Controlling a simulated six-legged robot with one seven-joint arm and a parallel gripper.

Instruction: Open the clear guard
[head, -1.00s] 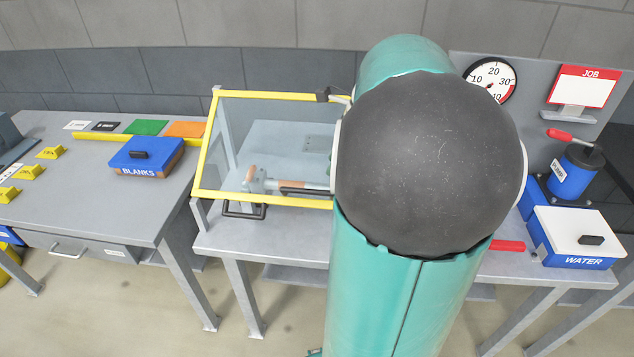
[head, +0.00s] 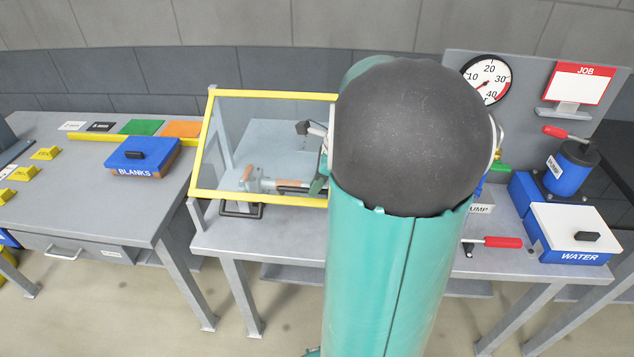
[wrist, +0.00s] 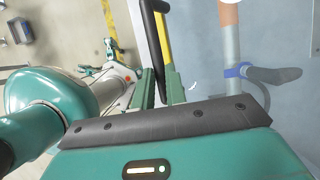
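The clear guard is a glass-like panel in a yellow frame (head: 262,196); in the head view it lies sloped and closed over a grey and copper-coloured mechanism (head: 262,182). A black handle (head: 241,211) sits at its lower front edge, left of my arm. In the wrist view my gripper (wrist: 160,75) shows two green fingers with a narrow gap. The black handle (wrist: 153,35) runs beyond the fingertips, in line with the gap, beside the yellow frame edge (wrist: 165,30). I cannot tell whether the fingers touch it. My arm hides the guard's right side in the head view.
A blue BLANKS box (head: 145,158) stands left of the guard on the grey bench. A red-handled lever (head: 490,242), a white-lidded WATER box (head: 580,235) and a gauge (head: 486,80) are at the right.

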